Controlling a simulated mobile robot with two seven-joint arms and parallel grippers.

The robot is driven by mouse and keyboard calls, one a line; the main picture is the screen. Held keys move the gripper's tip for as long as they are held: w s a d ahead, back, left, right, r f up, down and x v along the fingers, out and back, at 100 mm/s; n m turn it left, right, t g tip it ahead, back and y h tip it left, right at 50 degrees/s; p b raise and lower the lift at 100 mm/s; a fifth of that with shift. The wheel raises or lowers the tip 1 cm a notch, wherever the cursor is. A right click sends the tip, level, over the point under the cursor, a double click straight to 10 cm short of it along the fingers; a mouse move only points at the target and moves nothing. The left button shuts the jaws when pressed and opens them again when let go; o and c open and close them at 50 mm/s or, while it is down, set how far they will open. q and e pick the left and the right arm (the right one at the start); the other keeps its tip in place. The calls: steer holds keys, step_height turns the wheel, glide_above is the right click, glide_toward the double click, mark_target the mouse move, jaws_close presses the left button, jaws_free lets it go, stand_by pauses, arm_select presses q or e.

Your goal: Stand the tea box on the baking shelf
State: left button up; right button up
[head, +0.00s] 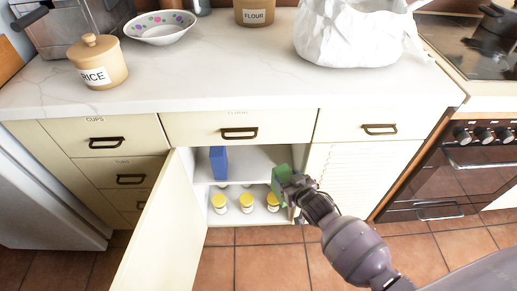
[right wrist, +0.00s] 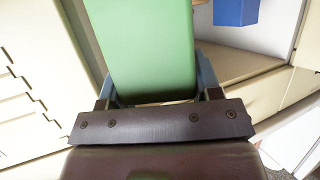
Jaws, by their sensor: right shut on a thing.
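My right gripper (head: 294,188) is shut on a green box (head: 281,178), taken as the tea box; no label on it is readable. It holds the box at the right side of the open cupboard's front, around the height of the upper shelf (head: 250,166). In the right wrist view the green box (right wrist: 145,45) stands out between the fingers (right wrist: 155,88). The gripper and arm hide part of the box and the cupboard's right edge. I cannot tell whether the box touches the shelf. No shelf label is clearly readable. My left gripper is not in view.
A blue box (head: 218,162) stands at the upper shelf's left; its right side is clear. Several yellow-lidded jars (head: 246,202) stand on the lower shelf. The open cupboard door (head: 160,230) juts out at left. The counter (head: 230,75) overhangs above, with drawers (head: 237,128) below it.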

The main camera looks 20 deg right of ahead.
mark_target(283, 171)
steer(key=w, duration=0.3)
steer(key=w+b, duration=0.1)
steer(key=w, duration=0.1)
steer(key=shift+w+a+f, duration=0.3)
steer(key=shift+a, duration=0.05)
steer(key=b+x, duration=0.4)
steer(key=x, duration=0.6)
steer(key=o, duration=1.4)
steer(key=shift+r, duration=0.2)
steer(key=shift+c, duration=0.2)
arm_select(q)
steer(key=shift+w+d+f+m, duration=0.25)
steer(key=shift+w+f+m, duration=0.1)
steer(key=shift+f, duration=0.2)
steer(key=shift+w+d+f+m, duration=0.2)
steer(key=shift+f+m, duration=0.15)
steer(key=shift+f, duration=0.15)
